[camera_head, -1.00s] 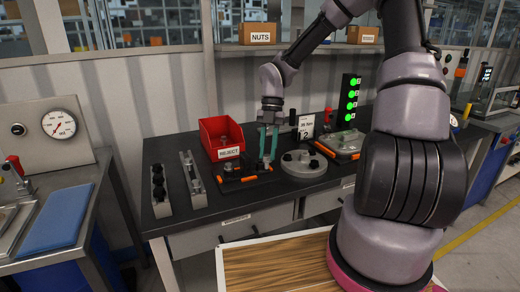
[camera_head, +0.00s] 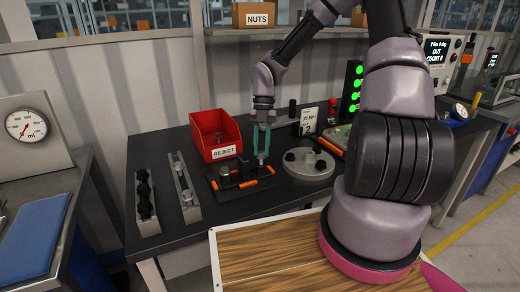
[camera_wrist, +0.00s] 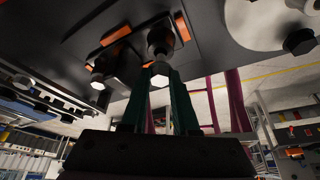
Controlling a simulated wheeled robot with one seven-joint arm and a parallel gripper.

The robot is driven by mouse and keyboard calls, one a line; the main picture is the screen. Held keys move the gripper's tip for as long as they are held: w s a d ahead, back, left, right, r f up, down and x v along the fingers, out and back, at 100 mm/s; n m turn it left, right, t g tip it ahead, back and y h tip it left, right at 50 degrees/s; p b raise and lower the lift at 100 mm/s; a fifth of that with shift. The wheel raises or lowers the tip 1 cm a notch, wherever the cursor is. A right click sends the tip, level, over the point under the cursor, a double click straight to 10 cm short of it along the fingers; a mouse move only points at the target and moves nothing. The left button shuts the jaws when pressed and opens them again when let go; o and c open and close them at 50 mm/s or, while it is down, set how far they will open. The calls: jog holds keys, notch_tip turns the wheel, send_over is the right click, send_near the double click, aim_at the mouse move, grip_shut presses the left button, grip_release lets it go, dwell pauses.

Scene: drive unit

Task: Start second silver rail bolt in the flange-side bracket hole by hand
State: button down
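The black fixture (camera_head: 216,196) with orange pads sits on the dark bench and carries the bracket parts. My gripper (camera_head: 262,154) points down over its right rear part. In the wrist view, the teal fingertips (camera_wrist: 160,72) close around a silver bolt (camera_wrist: 160,80), whose hex head shows between them. A second silver hex head (camera_wrist: 98,81) stands left of it on the fixture. The bracket hole is hidden, so I cannot tell whether the held bolt has entered it.
A red REJECT bin (camera_head: 222,152) stands close behind the fixture. A round grey flange (camera_head: 309,165) with dark knobs is to its right. A rail (camera_head: 191,211) with silver bolts and a strip of black bolts (camera_head: 148,226) lie to the left. A NUTS box (camera_head: 254,15) is on the shelf.

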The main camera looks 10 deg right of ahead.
jog(key=shift+w+f, duration=0.15)
jog(key=shift+f, duration=0.65)
jog(key=m+y, duration=0.1)
jog(key=m, duration=0.2)
jog(key=m+t, duration=0.1)
jog(key=m, duration=0.2)
jog(key=shift+s+d+y, duration=0.2)
jog(key=shift+y, duration=0.2)
jog(key=m+t, duration=0.1)
jog(key=m, duration=0.1)
jog(key=m+t, duration=0.1)
jog(key=m, duration=0.2)
jog(key=shift+s+a+y, duration=0.1)
jog(key=shift+s+y, duration=0.05)
jog(key=shift+y, duration=0.25)
jog(key=c, duration=0.7)
grip_release()
jog(key=shift+c, duration=0.2)
jog(key=shift+o, duration=0.3)
